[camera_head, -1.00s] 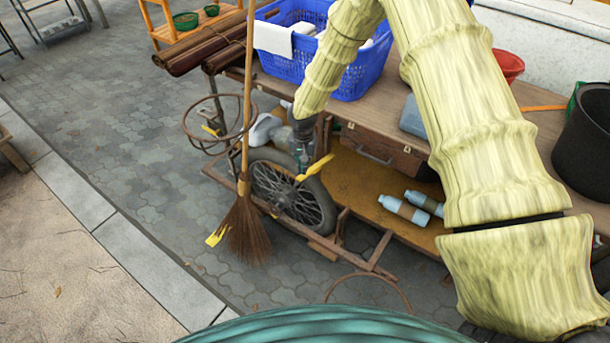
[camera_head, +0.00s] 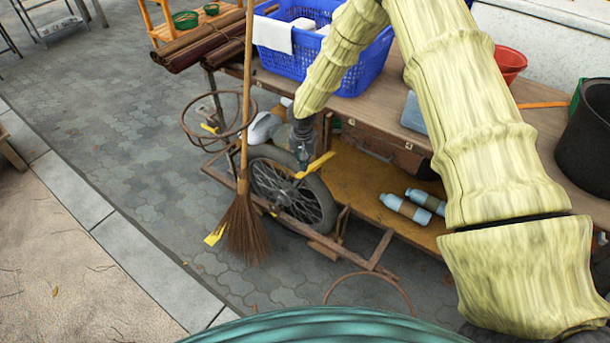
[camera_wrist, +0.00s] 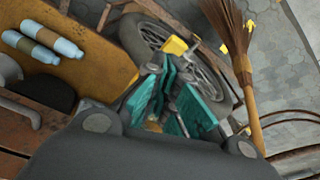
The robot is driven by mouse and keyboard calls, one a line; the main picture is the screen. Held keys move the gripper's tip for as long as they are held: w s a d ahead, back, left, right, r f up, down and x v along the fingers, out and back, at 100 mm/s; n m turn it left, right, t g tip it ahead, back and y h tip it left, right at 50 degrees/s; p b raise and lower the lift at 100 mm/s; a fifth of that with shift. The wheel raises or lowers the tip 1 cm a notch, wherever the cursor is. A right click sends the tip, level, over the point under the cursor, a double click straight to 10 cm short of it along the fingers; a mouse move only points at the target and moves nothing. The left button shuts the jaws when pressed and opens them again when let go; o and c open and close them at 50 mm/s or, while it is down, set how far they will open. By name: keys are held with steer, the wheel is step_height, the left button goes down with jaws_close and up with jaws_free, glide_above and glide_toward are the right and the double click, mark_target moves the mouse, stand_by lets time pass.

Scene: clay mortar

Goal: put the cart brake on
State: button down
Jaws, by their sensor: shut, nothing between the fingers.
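The wooden cart (camera_head: 385,140) has a spoked wheel (camera_head: 318,207) with a black tyre. A yellow lever (camera_head: 316,165), apparently the brake handle, slants across the top of the wheel, its right end higher. My gripper (camera_head: 302,164) is over the wheel, right at the lever; I cannot tell whether it touches it. In the wrist view, the teal fingers of my gripper (camera_wrist: 174,92) are shut and empty. A yellow end of the lever (camera_wrist: 175,45) shows just beyond the fingertips, in front of the wheel (camera_wrist: 205,75). The rest of the lever is hidden by the fingers.
A broom (camera_head: 245,225) stands upright left of the wheel, near a rusty ring (camera_head: 184,122). Two bottles (camera_head: 405,208) lie on the cart's lower shelf. A blue basket (camera_head: 350,75) sits on top. A thin hoop (camera_head: 400,290) is in front. Paving at left is clear.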

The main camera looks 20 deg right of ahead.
mark_target(304, 175)
steer(key=shift+w+f+b, duration=0.1)
steer(key=shift+f+b, duration=0.6)
steer(key=shift+f, duration=0.9)
steer(key=shift+f+b, duration=1.15)
steer(key=shift+f, duration=1.05)
steer(key=shift+r, duration=0.1)
steer(key=shift+s+a+r+p, duration=0.3)
steer(key=shift+s+a, duration=0.1)
steer(key=shift+s, duration=0.25)
steer(key=shift+s+a+r+p, duration=0.15)
steer(key=shift+s+a+p, duration=0.15)
steer(key=shift+s, duration=0.3)
